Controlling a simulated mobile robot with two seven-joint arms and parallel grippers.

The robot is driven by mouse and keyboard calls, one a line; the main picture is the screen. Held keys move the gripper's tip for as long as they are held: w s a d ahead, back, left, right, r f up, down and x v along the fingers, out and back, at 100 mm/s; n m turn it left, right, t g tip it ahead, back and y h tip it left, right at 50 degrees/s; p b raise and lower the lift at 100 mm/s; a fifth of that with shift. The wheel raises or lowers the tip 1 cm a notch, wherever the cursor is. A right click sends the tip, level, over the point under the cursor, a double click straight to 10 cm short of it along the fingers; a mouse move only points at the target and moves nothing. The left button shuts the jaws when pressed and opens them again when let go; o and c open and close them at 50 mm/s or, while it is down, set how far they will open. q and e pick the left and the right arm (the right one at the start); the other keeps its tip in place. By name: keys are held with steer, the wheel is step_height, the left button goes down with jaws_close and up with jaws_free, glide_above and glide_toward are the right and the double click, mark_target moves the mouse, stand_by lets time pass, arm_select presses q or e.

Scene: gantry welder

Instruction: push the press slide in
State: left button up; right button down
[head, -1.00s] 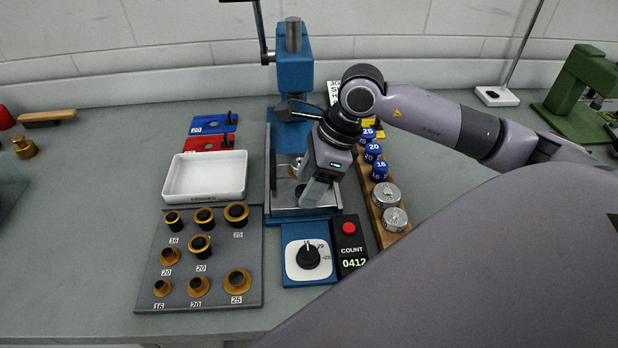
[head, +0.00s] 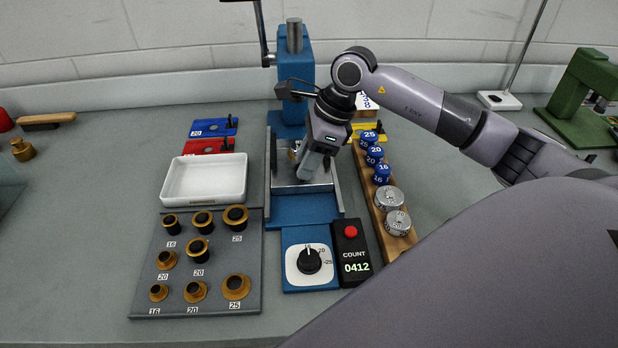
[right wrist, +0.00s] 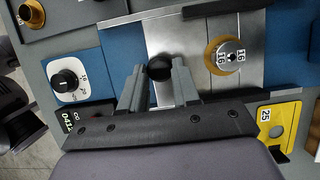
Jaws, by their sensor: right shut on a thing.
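The press slide (right wrist: 193,45) is a flat silver plate on the blue bed of the press (head: 290,72). It also shows in the head view (head: 286,180), partly behind my right gripper (head: 307,172). The slide's black knob (right wrist: 160,68) sits between the two fingers of my right gripper (right wrist: 158,88), which is shut on it. A brass ring with a grey part marked 16 (right wrist: 224,55) sits on the slide, farther in than the knob. A bare strip of blue bed (head: 305,210) shows in front of the slide. My left gripper is not in view.
A white tray (head: 205,180) and a grey board of brass bushings (head: 215,265) stand left of the press. A wooden rack (head: 388,222) of blue and silver pieces stands close on the right. A dial box (head: 309,262) and counter (head: 352,255) are in front.

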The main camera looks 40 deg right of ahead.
steer(key=shift+w+d, duration=0.35)
steer(key=shift+w, duration=0.2)
steer(key=shift+w+d, duration=0.3)
steer(key=shift+w, duration=0.25)
steer(key=c, duration=0.8)
jaws_free()
steer(key=shift+r, duration=0.15)
steer(key=b+v, duration=0.1)
steer(key=v, duration=0.6)
